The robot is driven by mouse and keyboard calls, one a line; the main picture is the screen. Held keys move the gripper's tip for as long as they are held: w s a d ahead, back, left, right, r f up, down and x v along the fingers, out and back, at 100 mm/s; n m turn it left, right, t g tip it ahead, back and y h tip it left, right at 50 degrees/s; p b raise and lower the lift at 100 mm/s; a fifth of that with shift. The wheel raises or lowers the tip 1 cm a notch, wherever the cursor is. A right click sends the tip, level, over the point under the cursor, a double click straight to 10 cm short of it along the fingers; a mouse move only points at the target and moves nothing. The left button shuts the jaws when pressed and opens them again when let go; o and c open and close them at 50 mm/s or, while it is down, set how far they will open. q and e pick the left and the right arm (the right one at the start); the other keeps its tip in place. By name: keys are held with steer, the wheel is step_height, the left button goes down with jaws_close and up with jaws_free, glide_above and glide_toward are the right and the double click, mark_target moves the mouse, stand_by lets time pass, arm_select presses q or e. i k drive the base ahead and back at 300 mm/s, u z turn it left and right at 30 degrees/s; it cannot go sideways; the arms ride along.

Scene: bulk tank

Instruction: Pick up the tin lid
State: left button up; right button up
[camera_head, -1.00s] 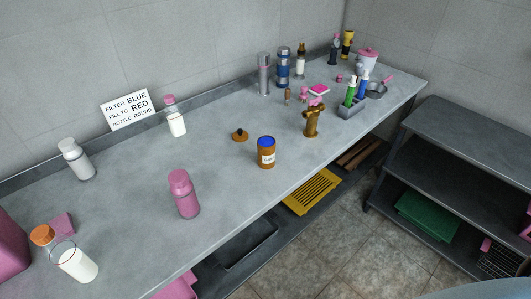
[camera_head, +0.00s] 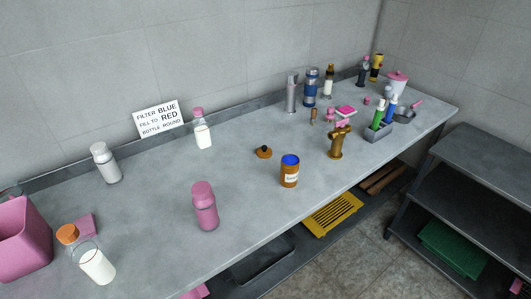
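A small brown disc with a dark knob (camera_head: 264,152), which looks like the tin lid, lies on the grey worktop (camera_head: 235,245) near its middle. Just right of it and nearer the front stands a brown tin (camera_head: 289,176) with a pale label and a blue top or contents; I cannot tell which. The disc lies apart from the tin, with bare worktop around it. Neither of my grippers is in the head view.
A pink bottle (camera_head: 204,206) stands left of the tin, and a brass-coloured fitting (camera_head: 340,141) stands right of it. A milk bottle (camera_head: 202,130) and a sign (camera_head: 160,119) are behind. Bottles crowd the far right end. A grey shelf unit (camera_head: 490,165) stands at right.

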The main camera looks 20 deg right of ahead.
mark_target(264, 152)
steer(key=z, duration=2.15)
steer(key=i, duration=1.35)
steer(key=u, duration=2.15)
